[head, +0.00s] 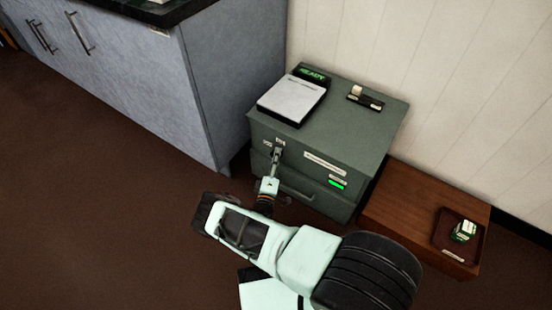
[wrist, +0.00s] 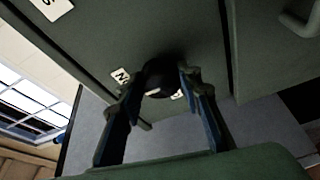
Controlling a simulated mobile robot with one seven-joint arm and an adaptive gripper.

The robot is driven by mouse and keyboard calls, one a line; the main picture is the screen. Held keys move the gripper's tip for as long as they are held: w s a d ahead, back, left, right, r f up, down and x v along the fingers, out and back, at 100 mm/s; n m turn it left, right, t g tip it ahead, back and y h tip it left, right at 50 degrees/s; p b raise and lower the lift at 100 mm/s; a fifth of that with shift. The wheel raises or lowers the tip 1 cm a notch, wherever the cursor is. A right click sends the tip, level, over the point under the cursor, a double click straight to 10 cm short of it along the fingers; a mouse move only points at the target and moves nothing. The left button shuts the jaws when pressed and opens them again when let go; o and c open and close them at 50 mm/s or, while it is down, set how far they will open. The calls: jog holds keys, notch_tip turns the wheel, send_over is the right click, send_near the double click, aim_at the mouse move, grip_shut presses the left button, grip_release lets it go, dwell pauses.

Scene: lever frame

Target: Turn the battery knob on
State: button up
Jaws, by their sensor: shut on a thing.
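The battery knob (wrist: 160,75) is a dark round knob on the front of a green cabinet (head: 370,140). In the wrist view it sits between the two fingers of my gripper (wrist: 159,84), which are closed against its sides. A pale pointer mark shows on the knob's lower edge. Small white labels stand beside it; one (wrist: 121,77) starts with "N" and is partly hidden by a finger. In the head view my gripper (head: 276,152) is at the cabinet's upper left front, and it hides the knob there.
On the cabinet top are a device with a white plate (head: 292,98) and a green "READY" display, and a small switch (head: 366,98). A wooden box (head: 400,207) with a tray stands right; a grey cupboard (head: 190,80) left.

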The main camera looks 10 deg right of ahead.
jog(key=o, duration=1.2)
jog(key=shift+c, duration=0.2)
jog(key=shift+s, duration=0.1)
jog(key=v, duration=0.7)
jog(key=shift+s, duration=0.2)
jog(key=shift+a+r, duration=0.1)
